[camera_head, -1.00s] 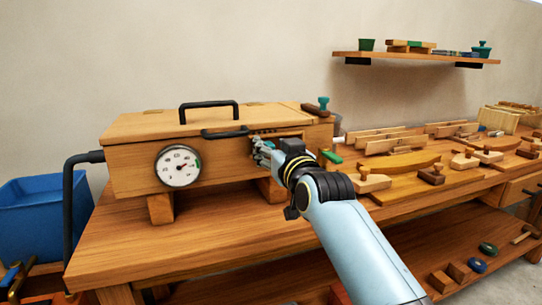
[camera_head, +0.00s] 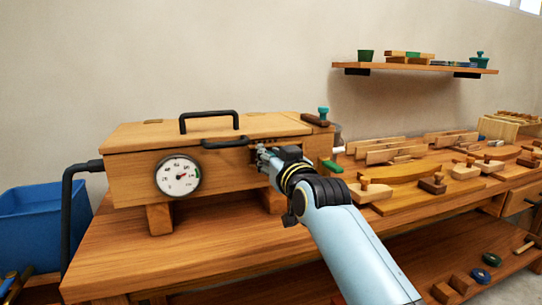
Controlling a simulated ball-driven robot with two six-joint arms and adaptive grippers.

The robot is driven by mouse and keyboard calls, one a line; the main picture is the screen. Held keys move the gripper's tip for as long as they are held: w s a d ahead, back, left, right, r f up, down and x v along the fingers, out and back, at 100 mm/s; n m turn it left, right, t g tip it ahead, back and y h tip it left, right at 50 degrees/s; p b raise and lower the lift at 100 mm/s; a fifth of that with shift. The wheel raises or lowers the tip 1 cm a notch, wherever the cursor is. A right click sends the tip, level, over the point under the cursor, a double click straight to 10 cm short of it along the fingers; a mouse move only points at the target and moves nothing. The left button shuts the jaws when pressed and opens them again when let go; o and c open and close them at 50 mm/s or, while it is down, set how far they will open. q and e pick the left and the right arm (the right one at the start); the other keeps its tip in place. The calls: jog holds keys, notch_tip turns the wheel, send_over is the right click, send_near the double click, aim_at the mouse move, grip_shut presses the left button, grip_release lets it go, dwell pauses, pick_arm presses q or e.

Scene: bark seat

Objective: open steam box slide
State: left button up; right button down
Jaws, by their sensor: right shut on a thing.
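The steam box (camera_head: 125,181) is a long wooden box on short wooden feet on the bench. It has a round white dial (camera_head: 178,176) on its front and a black handle (camera_head: 209,121) on its lid. A second black handle (camera_head: 222,144) shows on the upper front edge, left of my right gripper. My right gripper (camera_head: 262,158) is at the right part of the front face, beside a dark slotted area, and is shut on the slide. My gripper and wrist hide most of the slide. My left gripper is not in view.
A black hose (camera_head: 68,215) runs from the box's left end past a blue bin (camera_head: 30,225). Wooden forms and clamps (camera_head: 400,171) cover the bench to the right. A shelf (camera_head: 415,68) hangs on the wall. The bench front (camera_head: 190,255) is clear.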

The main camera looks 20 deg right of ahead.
jog(key=d+p, duration=0.1)
jog(key=d, duration=0.4)
jog(key=shift+w, duration=0.1)
jog(key=shift+d, duration=0.1)
jog(key=c, duration=1.6)
grip_release()
jog(key=o, duration=0.4)
jog(key=shift+d, duration=0.2)
jog(key=shift+o, duration=0.2)
